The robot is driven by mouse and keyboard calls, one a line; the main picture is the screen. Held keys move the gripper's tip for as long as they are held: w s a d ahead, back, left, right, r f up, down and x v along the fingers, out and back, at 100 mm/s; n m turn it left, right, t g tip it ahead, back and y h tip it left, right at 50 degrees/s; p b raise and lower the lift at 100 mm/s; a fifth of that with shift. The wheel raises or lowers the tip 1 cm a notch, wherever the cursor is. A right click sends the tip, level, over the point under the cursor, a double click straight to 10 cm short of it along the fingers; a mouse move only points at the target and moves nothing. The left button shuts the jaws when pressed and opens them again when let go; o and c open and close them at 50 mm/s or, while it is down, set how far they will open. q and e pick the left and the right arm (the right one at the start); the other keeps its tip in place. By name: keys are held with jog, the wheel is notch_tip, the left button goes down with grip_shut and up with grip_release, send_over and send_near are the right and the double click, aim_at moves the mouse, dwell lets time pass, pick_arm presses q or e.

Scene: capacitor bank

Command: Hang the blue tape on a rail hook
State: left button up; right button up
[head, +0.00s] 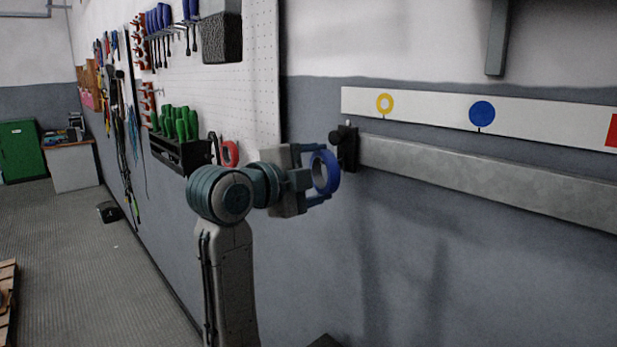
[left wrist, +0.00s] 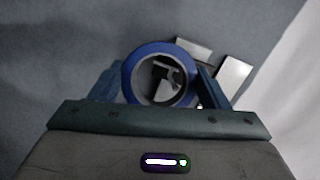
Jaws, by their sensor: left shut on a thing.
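The blue tape (head: 332,172) is a ring, held on edge between the fingers of my left gripper (head: 322,174). In the left wrist view the tape (left wrist: 160,48) sits between the two fingers, and a dark fitting shows through its hole. The gripper is shut on it. In the head view the tape is just left of and below the black bracket (head: 347,147) at the rail's left end; I cannot tell whether they touch. The grey rail (head: 480,172) runs right along the wall. No hook shows clearly on it. My right gripper is out of view.
A pegboard (head: 255,90) with tools and a black screwdriver rack (head: 182,152) is left. The wall below the rail is clear.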

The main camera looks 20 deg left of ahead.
pick_arm(q)
jog(key=shift+w+d, duration=0.35)
jog(key=shift+w, duration=0.15)
jog(key=shift+w+d+f+b, duration=0.3)
jog(key=shift+w+f+b, duration=0.1)
jog(key=shift+w+f, duration=0.1)
jog(key=shift+f, duration=0.1)
jog(key=o, duration=0.9)
jog(key=shift+o, duration=0.7)
jog(key=shift+w, duration=0.1)
